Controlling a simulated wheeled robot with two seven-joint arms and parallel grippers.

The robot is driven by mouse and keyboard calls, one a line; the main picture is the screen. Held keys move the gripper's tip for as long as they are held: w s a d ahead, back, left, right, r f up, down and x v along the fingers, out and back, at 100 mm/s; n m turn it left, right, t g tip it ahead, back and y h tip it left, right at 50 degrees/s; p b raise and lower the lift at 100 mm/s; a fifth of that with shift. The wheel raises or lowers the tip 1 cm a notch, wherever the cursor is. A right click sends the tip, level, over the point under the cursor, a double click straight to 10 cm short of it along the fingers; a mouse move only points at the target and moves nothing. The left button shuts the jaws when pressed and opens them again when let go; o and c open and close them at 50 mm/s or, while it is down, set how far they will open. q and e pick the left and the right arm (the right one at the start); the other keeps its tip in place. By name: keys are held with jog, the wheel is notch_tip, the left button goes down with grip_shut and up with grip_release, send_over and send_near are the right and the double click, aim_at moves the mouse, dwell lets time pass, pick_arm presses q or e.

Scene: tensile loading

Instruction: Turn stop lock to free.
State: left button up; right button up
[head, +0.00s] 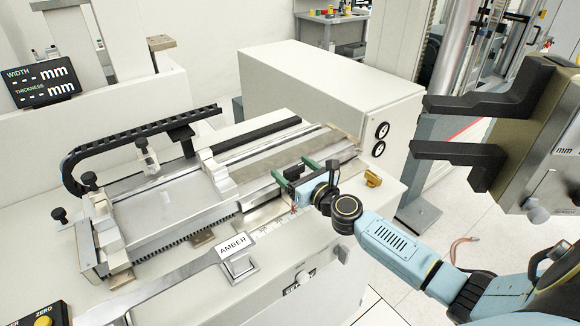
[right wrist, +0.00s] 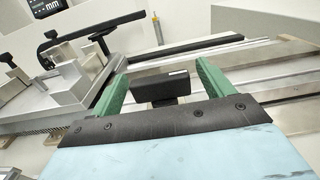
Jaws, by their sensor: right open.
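A black T-shaped handle, which looks like the stop lock (head: 294,171), stands on the rail of the bench machine. In the right wrist view the black handle (right wrist: 160,86) sits between my two green fingers, with gaps at both sides. Its bar lies roughly crosswise between the fingers. My right gripper (head: 295,168) is open around the handle; it also shows in the right wrist view (right wrist: 158,80). No lock or free marking can be read. My left gripper is not in view.
A slide carriage (head: 170,205) with clamp blocks lies left of my right gripper. A brass knob (head: 373,177) is on the right end. An AMBER sign (head: 235,247) stands in front. A large white housing (head: 320,90) rises behind; black jaws (head: 460,150) stand at right.

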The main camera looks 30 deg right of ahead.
jog(key=shift+w+a, duration=0.1)
jog(key=shift+w, duration=0.8)
jog(key=c, duration=1)
